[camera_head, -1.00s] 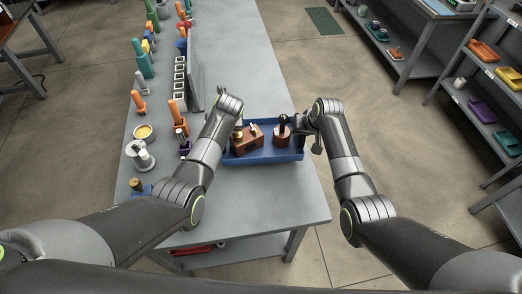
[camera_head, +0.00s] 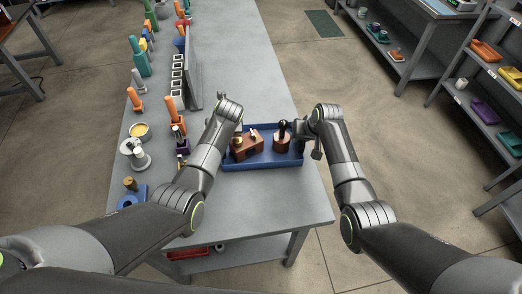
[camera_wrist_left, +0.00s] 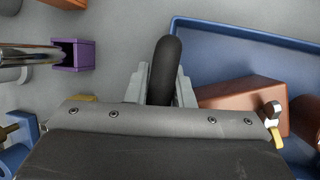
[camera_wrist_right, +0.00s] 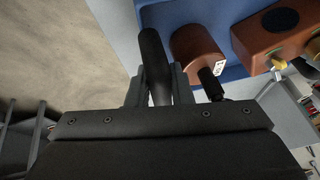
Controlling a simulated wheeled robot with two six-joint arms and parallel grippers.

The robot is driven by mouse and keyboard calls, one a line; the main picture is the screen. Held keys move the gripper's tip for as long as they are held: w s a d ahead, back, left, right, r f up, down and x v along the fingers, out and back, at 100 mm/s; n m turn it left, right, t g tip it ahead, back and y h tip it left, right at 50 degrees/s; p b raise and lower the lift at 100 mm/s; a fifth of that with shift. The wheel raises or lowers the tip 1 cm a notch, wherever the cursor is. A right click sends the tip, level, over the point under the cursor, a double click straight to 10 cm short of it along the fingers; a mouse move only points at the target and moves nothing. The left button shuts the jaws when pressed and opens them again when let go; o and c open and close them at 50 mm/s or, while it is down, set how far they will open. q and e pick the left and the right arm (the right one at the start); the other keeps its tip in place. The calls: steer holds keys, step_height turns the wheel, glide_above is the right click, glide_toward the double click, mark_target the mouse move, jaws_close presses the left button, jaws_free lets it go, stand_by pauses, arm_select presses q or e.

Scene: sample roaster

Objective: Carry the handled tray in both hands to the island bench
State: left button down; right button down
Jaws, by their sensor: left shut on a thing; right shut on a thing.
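The blue handled tray (camera_head: 265,164) is over the right part of the long grey bench, below both my wrists. It carries a brown block (camera_head: 246,147) and a brown round piece (camera_head: 282,142) with a black handle. My left gripper (camera_wrist_left: 164,88) is shut on the dark handle at the tray's left end. My right gripper (camera_wrist_right: 156,88) is shut on the other dark handle at the right end. In the head view my left wrist hides the left handle. I cannot tell whether the tray touches the bench top.
The grey bench (camera_head: 240,60) has a row of tools and cups along its left side, beside an upright grey panel (camera_head: 194,80). A yellow-filled bowl (camera_head: 139,131) and a purple holder (camera_wrist_left: 72,54) stand left of the tray. Shelves (camera_head: 490,90) stand right, across open floor (camera_head: 400,150).

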arm_select(q)
steer(key=c, duration=1.6)
jaws_free()
steer(key=shift+d, duration=0.2)
arm_select(e)
steer(key=c, duration=1.6)
jaws_free()
steer(key=shift+a, duration=0.25)
arm_select(q)
steer(key=o, duration=0.3)
steer(key=shift+s+a, duration=0.1)
arm_select(e)
steer(key=o, duration=0.3)
steer(key=shift+s+d, duration=0.1)
steer(key=shift+s, duration=0.05)
arm_select(q)
steer(key=shift+o, duration=0.2)
arm_select(e)
steer(key=shift+d, duration=0.1)
arm_select(q)
steer(key=shift+r, duration=0.1)
steer(key=v, duration=1.1)
steer(key=shift+s+r, duration=0.2)
steer(key=shift+r, duration=0.15)
arm_select(e)
steer(key=v, duration=1.2)
steer(key=shift+d, duration=0.1)
